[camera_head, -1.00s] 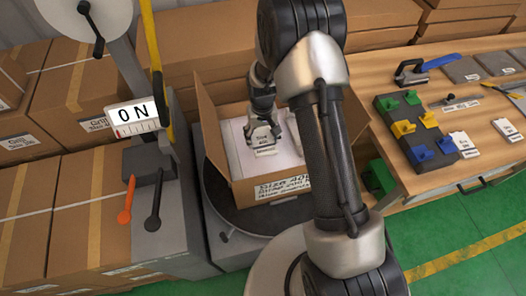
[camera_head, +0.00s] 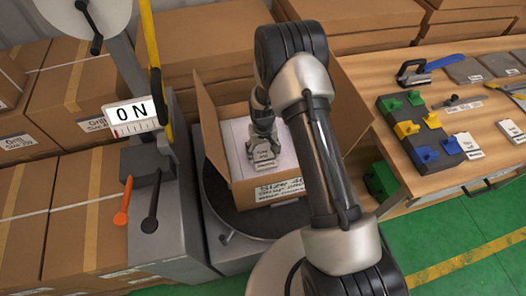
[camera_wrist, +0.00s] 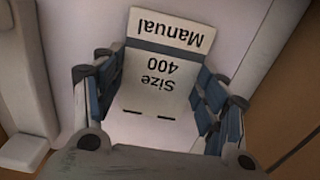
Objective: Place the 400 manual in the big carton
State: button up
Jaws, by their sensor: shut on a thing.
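The 400 manual (camera_wrist: 160,80) is a small white booklet reading "Size 400 Manual", upside down in the wrist view. My gripper (camera_wrist: 155,95) is shut on it, with a blue-padded finger on each side. In the head view the manual (camera_head: 264,160) is inside the open big carton (camera_head: 215,165), low over the white contents (camera_head: 236,135). My gripper (camera_head: 262,135) reaches down into the carton from above. I cannot tell whether the manual touches the white surface below it. The carton's front carries a "Size 400" label (camera_head: 279,190). My arm covers its right part.
A wooden table (camera_head: 440,80) at right holds a black rack with coloured clips (camera_head: 420,130) and other manuals (camera_head: 468,146). Stacked boxes line the left and back.

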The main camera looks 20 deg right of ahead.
jog(key=o, duration=1.1)
jog(key=shift+f, duration=0.1)
notch_tip(320, 180, up, 12)
jog(key=p, duration=0.3)
notch_tip(320, 180, up, 13)
jog(key=t, duration=0.1)
send_over(263, 154)
jog(key=s, duration=0.2)
jog(key=s+r+t, duration=0.1)
jog(key=s+r, duration=0.6)
jog(key=r, duration=0.4)
jog(key=s+r+t, duration=0.1)
jog(key=s+r, duration=0.1)
jog(key=s, duration=0.4)
jog(key=s+r, duration=0.3)
jog(key=s, duration=0.3)
jog(key=s+r+t, duration=0.1)
jog(key=s+r, duration=0.2)
jog(key=s, duration=0.4)
jog(key=shift+t, duration=0.3)
jog(key=shift+w, duration=0.1)
